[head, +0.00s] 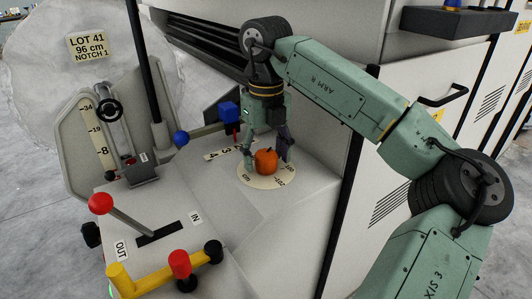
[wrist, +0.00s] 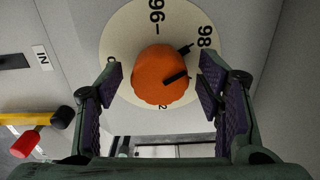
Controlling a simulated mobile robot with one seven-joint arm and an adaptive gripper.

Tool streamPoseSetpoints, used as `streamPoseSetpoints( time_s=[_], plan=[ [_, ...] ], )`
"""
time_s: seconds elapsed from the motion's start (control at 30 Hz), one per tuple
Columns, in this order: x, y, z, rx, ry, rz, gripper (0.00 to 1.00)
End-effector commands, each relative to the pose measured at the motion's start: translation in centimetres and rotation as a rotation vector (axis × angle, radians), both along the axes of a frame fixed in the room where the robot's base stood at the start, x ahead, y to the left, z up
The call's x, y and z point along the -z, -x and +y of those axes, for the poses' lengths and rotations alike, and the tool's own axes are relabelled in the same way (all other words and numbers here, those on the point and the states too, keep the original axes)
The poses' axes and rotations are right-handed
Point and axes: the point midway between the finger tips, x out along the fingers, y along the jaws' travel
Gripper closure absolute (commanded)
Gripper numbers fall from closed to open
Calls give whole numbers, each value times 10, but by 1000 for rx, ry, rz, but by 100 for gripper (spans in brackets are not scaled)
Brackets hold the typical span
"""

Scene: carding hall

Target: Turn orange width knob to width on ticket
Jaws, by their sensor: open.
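The orange knob (head: 265,161) stands on a round cream dial (head: 246,178) on the machine's panel. In the wrist view, the orange knob (wrist: 155,68) has dark marks on its right side; its exact setting is unclear. The dial (wrist: 122,38) shows 96 at the top and 98 at upper right; other figures are partly hidden. My gripper (head: 268,152) is open above the dial, with one finger on each side of the knob. In the wrist view, gaps show between knob and fingers of my gripper (wrist: 160,84). The yellow ticket (head: 90,47) reads LOT 41, 96 cm, NOTCH 1.
A red-knobbed lever (head: 101,203) rises from the IN/OUT slot. A yellow handle (head: 150,277) lies at the front.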

Motion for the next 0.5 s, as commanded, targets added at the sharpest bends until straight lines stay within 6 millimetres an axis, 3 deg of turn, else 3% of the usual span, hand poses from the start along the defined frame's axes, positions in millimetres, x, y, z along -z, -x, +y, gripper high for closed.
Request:
streamPoseSetpoints(
  time_s=[0.2, 0.5],
  plan=[
    [0, 0, 0, 0, 0, 0, 39],
    [0, 0, 0, 0, 0, 0, 59]
  ],
)
